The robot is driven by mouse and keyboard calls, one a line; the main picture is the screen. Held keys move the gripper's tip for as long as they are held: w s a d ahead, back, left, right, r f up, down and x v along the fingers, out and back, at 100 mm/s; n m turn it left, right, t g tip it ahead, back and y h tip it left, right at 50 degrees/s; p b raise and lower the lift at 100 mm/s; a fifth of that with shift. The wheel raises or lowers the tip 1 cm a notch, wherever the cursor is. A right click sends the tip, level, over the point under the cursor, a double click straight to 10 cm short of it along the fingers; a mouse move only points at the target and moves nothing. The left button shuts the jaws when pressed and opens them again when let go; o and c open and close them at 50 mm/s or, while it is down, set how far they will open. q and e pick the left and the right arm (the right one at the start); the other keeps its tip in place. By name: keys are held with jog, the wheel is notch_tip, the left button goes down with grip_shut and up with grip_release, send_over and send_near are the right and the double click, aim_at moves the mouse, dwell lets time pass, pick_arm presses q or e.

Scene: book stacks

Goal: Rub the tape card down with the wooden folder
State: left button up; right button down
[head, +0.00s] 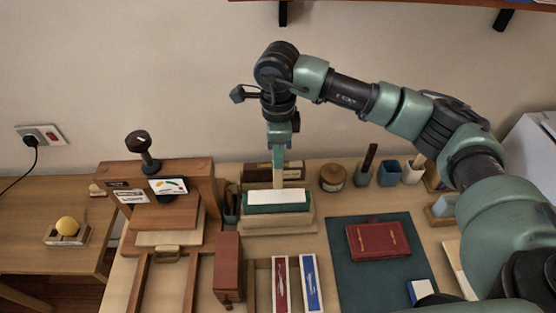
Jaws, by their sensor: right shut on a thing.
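My right gripper (279,152) points straight down at the back middle of the table, shut on the pale wooden folder (279,177). The folder hangs upright, its lower end at or just above the back edge of a white strip (277,197). I cannot tell whether it touches. The white strip looks like the tape card and lies along the top of a dark green block or book (276,209). That sits on a stepped wooden stand (277,228). My left gripper is out of view.
A wooden press (170,170) with a black knob stands left. A red-brown box (228,265) is in front. A red book (378,241) lies on a green mat (350,280) at right. A round wooden pot (333,177) and several cups stand behind. My right arm spans the right side.

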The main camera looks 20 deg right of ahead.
jog(key=r, duration=0.2)
jog(key=r+p, duration=0.1)
jog(key=r, duration=0.1)
jog(key=shift+d, duration=0.2)
jog(key=shift+a+r, duration=0.15)
dwell(0.3)
